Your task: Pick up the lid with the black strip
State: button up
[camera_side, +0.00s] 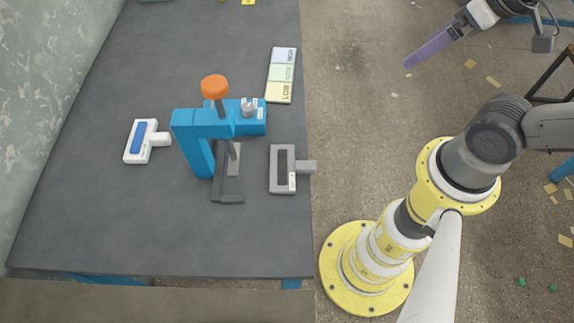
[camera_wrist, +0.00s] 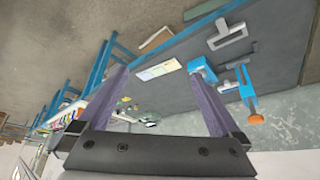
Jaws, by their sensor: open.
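The grey lid with the black strip (camera_side: 282,170) lies on the dark table to the right of the blue press, its small block handle towards the table's right edge. It also shows small at the top of the wrist view (camera_wrist: 228,39). A white lid with a blue strip (camera_side: 137,140) lies left of the press. My gripper (camera_side: 408,64), with long purple fingers, is in the air beyond the table's right edge, far from both lids. In the wrist view its fingers (camera_wrist: 160,80) are wide apart with nothing held between them.
The blue press (camera_side: 195,127) with an orange knob (camera_side: 215,87) stands between the lids. A HIGH/LOW colour card (camera_side: 281,75) lies behind the grey lid near the right edge. The table's front part (camera_side: 170,240) is clear.

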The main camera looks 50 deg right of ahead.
jog(key=n, duration=0.2)
jog(key=n+g, duration=0.6)
jog(key=n, duration=1.9)
send_over(282, 157)
notch_tip(282, 157, down, 12)
notch_tip(282, 157, down, 13)
jog(key=shift+f, duration=0.15)
jog(key=c, duration=1.5)
jog(key=shift+o, duration=0.2)
